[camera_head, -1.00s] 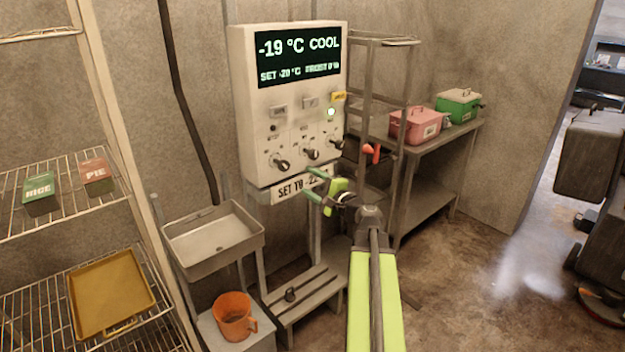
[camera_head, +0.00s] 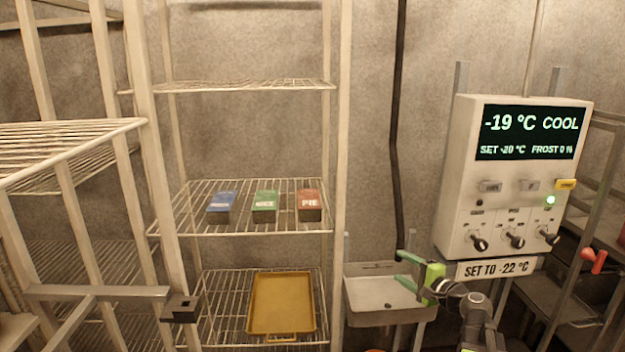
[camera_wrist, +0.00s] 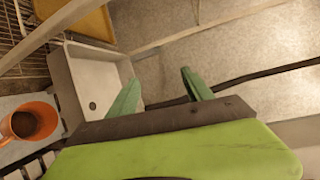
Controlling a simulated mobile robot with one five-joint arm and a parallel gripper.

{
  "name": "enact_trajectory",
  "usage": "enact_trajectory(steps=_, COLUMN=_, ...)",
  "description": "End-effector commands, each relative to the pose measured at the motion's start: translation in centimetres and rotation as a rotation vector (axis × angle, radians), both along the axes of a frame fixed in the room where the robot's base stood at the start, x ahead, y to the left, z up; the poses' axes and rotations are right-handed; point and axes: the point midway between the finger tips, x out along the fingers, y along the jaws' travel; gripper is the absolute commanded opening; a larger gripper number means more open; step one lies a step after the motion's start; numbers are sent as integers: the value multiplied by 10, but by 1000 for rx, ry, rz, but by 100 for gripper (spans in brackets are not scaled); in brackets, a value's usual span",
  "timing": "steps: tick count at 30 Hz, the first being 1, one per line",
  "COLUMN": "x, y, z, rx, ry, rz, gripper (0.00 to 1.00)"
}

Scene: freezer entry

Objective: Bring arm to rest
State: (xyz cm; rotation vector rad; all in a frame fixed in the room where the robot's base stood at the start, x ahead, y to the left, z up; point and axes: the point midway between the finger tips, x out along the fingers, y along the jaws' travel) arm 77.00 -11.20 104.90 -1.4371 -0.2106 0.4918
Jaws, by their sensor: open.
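My gripper (camera_head: 408,270) is at the lower right of the head view, at the end of my green and grey arm. It is in front of the right side of the metal sink and left of the "SET TO -22 °C" label (camera_head: 497,268). The wrist view shows its two green fingers (camera_wrist: 160,95) apart with nothing between them. The control panel (camera_head: 515,180) is on the right in the head view and reads -19 °C COOL, SET -20 °C, FROST 0 %. Its row of knobs and a lit green lamp show.
A wire shelf (camera_head: 180,225) holds a blue box (camera_head: 222,207), a green box (camera_head: 265,206) and a red PIE box (camera_head: 310,205). A yellow tray (camera_head: 282,305) lies below. The sink (camera_head: 375,312) stands beside the panel. An orange bucket (camera_wrist: 28,122) shows in the wrist view.

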Motion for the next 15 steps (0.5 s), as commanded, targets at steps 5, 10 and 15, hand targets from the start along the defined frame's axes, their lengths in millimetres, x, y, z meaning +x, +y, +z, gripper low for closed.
enact_trajectory(steps=5, x=-29, y=149, z=-57, rx=-332, ry=124, rz=337, gripper=59)
enact_trajectory(steps=10, x=-111, y=215, z=-143, rx=-850, ry=321, rz=730, gripper=59)
enact_trajectory(steps=15, x=-170, y=145, z=-184, rx=-1223, ry=580, rz=919, gripper=59)
